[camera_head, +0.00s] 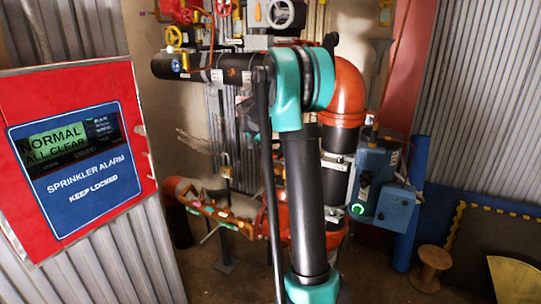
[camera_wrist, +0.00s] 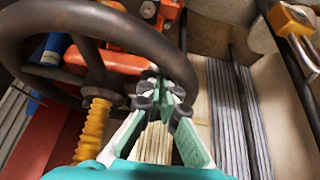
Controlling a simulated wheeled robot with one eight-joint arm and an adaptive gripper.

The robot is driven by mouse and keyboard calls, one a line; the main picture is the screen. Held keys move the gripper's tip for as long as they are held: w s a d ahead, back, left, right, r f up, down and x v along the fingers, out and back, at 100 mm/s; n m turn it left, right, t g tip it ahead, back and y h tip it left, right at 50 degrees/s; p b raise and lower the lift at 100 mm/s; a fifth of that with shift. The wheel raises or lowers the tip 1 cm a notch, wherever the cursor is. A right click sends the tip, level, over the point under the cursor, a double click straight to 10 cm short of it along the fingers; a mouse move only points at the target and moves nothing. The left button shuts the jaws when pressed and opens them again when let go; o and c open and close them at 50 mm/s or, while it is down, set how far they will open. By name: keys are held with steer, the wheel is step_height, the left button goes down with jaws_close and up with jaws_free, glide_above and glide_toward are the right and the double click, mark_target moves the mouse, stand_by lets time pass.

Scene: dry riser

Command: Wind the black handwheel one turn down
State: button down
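The black handwheel (camera_wrist: 112,22) fills the upper left of the wrist view, its thick rim curving down to the right. A yellow ribbed stem (camera_wrist: 93,130) stands under it. My gripper (camera_wrist: 163,97) is at the right part of the rim. Its pale green fingers lean toward each other, with a gap between the dark tips. The tips overlap the rim in the picture; I cannot tell whether they touch it. In the head view my arm hides the gripper, and I cannot make out the black handwheel there.
A red sprinkler alarm cabinet (camera_head: 75,150) reading NORMAL stands at left. An orange pipe elbow (camera_head: 348,92) and a blue box (camera_head: 396,208) are close to my arm. A wooden spool (camera_head: 432,270) is on the floor.

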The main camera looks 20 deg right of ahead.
steer(key=shift+w, duration=0.3)
steer(key=shift+s, duration=0.1)
steer(key=r, duration=0.5)
steer(key=shift+s+r, duration=0.2)
steer(key=shift+s, duration=0.1)
